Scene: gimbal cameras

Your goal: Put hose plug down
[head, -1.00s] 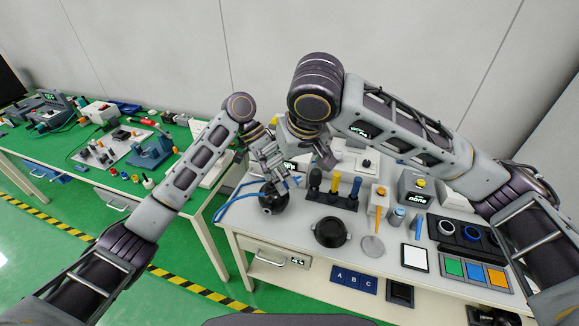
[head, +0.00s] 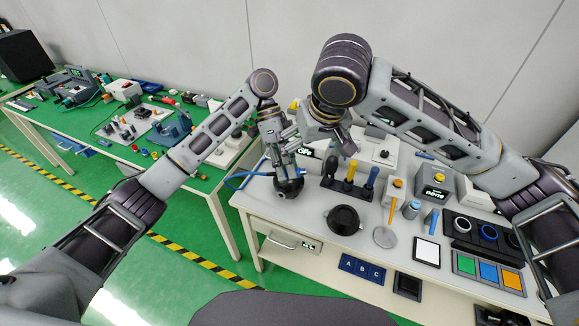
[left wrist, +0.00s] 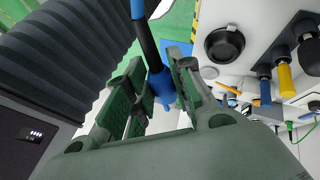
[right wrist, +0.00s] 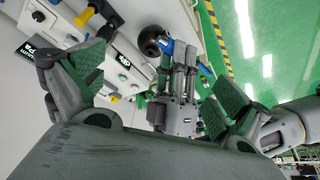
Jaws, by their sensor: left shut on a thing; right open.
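The blue hose plug (left wrist: 157,82), with a black section above it, is between the fingers of my left gripper (left wrist: 150,92) in the left wrist view. In the head view my left gripper (head: 287,170) points down just above and behind a round black fixture (head: 289,188) at the table's left end. The plug itself is mostly hidden there; I cannot tell whether it touches anything. The blue hose (head: 240,178) loops out to the left. My right gripper (right wrist: 155,88) is open and empty; its view shows the left gripper and the black fixture (right wrist: 151,40) between its fingers.
A holder with black, yellow and blue handled tools (head: 349,186) stands right of the fixture. A black round dish (head: 343,218) sits in front. Further right are a button box (head: 434,194) and a tray of coloured tiles (head: 488,274). Bare tabletop lies around the dish.

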